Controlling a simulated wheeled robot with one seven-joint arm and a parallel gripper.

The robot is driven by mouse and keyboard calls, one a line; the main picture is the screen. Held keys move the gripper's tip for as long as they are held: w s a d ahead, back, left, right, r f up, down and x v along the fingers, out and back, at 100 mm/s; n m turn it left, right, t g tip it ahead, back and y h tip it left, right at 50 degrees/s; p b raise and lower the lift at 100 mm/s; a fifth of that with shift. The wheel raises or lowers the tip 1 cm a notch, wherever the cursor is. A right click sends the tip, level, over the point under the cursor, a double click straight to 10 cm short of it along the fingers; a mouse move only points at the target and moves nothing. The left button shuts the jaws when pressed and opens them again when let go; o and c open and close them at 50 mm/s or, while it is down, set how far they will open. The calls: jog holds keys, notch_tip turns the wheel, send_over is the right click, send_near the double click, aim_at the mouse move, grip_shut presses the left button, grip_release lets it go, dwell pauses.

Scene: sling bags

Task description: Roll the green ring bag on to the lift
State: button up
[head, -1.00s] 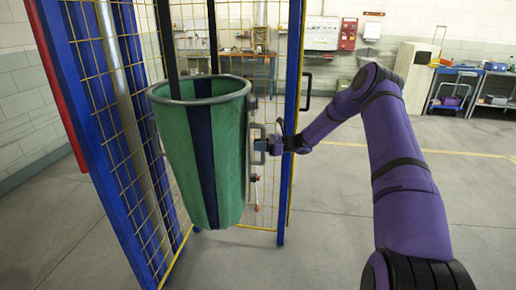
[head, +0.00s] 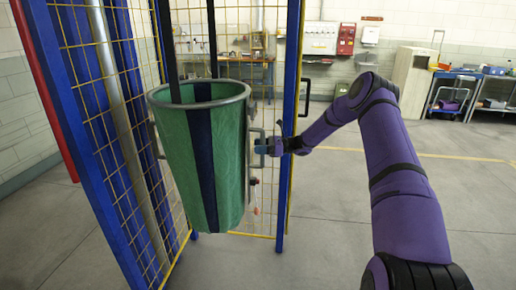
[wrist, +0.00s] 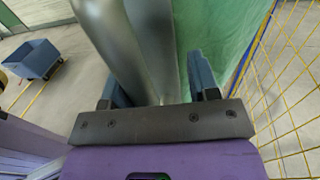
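My gripper (head: 260,146) is at that handle. In the wrist view, its two dark fingers (wrist: 160,85) lie either side of grey tubing, with green cloth (wrist: 215,35) beyond; finger contact is partly hidden. Blue posts (head: 285,175) and yellow mesh, apparently the lift, stand behind and beside the bag.
A red post (head: 45,105) stands at the left. A workbench (head: 235,62) is along the back wall, with a blue cart (head: 452,92) at the right. In the wrist view, a blue bin (wrist: 35,58) stands on the floor. The floor right of the cage is open.

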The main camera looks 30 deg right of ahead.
jog(key=shift+a, duration=0.2)
dwell(0.5)
jog(key=v, duration=1.1)
dwell(1.1)
